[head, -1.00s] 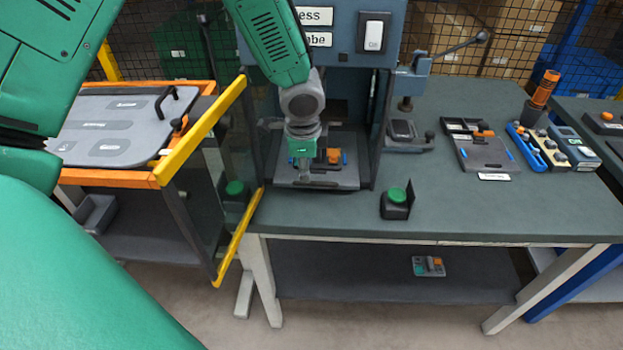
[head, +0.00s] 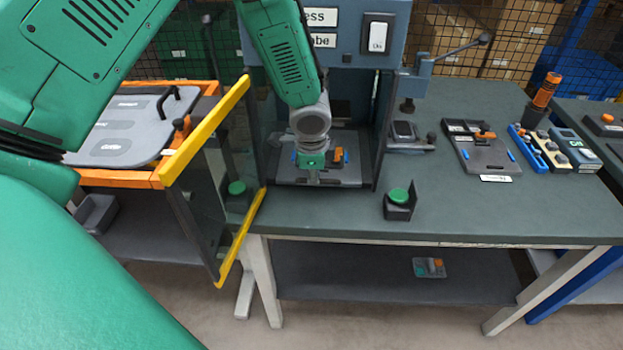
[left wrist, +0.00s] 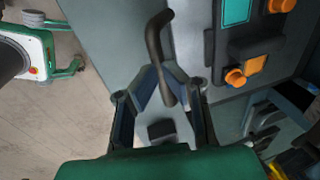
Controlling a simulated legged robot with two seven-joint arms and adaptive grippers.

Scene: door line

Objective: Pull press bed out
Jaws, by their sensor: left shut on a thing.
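The press bed (head: 348,180) is a grey plate low in the opening of the blue-grey press (head: 355,35). A fixture with blue clips and an orange part (head: 338,155) sits on it. My left gripper (head: 312,178) is at the bed's front, coming down from above. In the left wrist view its fingers (left wrist: 160,92) are closed around a dark curved handle (left wrist: 154,38) beside the grey bed (left wrist: 187,35). In the head view the gripper hides the handle. My right gripper is not in view.
A yellow-edged clear guard door (head: 205,130) stands open left of the press. A green button (head: 398,196) is on the bench right of the bed. Trays and tools (head: 485,150) lie farther right.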

